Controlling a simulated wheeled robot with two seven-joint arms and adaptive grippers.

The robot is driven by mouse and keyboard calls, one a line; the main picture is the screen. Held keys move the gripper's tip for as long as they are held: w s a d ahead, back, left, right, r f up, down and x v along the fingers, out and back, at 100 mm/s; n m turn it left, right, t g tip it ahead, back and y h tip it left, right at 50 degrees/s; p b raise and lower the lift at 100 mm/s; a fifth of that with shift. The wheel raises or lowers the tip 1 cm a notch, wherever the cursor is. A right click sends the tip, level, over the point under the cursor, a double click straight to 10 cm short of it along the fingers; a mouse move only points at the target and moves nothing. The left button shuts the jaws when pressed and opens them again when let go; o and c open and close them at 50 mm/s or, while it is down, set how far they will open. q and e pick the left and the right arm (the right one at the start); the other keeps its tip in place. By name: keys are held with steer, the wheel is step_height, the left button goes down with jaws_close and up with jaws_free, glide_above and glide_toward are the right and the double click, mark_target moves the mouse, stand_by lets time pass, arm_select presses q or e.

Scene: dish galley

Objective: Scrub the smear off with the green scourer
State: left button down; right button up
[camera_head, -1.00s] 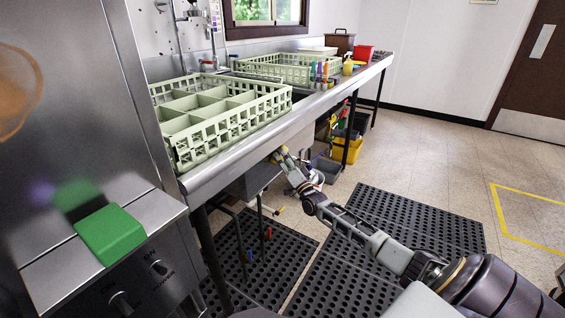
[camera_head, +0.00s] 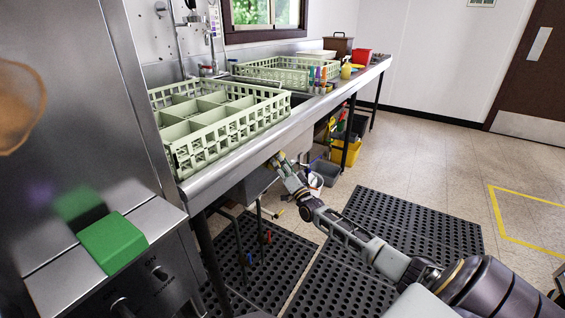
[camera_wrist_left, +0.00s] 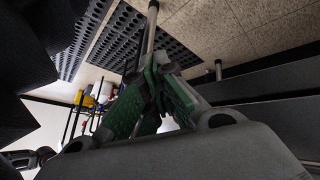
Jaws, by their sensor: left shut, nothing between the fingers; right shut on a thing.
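The green scourer (camera_head: 113,243) lies on the steel ledge at the lower left in the head view. An orange-brown ring-shaped smear (camera_head: 17,108) is on the upright steel panel at the far left, partly cut off by the picture edge. My right gripper (camera_head: 277,160) is below the counter's front edge, well away from the scourer. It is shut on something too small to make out. My left gripper (camera_wrist_left: 158,62) shows only in the left wrist view, shut and empty, with green pads on its fingers.
Pale green dish racks, one near (camera_head: 225,125) and one farther (camera_head: 275,68), stand on the steel counter (camera_head: 215,182). Control knobs (camera_head: 158,272) are below the ledge. Black perforated mats (camera_head: 415,222) cover part of the floor. Bins stand under the counter.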

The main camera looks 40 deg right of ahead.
steer(key=shift+s+a+p, duration=0.25)
steer(key=shift+a+p, duration=0.2)
steer(key=shift+a, duration=0.15)
steer(key=shift+s+a+p, duration=0.25)
steer(key=shift+a+p, duration=0.2)
steer(key=shift+a, duration=0.15)
steer(key=shift+s+a+p, duration=0.35)
steer(key=shift+a+p, duration=0.3)
steer(key=shift+a, duration=0.25)
steer(key=shift+s+a+p, duration=0.35)
steer(key=shift+a+p, duration=0.3)
steer(key=shift+a, duration=0.25)
steer(key=shift+s+a+p, duration=0.4)
steer(key=shift+a+p, duration=0.2)
steer(key=shift+a, duration=0.3)
steer(key=shift+s+a+p, duration=0.35)
steer(key=shift+a+p, duration=0.25)
steer(key=shift+a, duration=0.25)
steer(key=shift+s+d, duration=0.1)
steer(key=shift+s, duration=0.05)
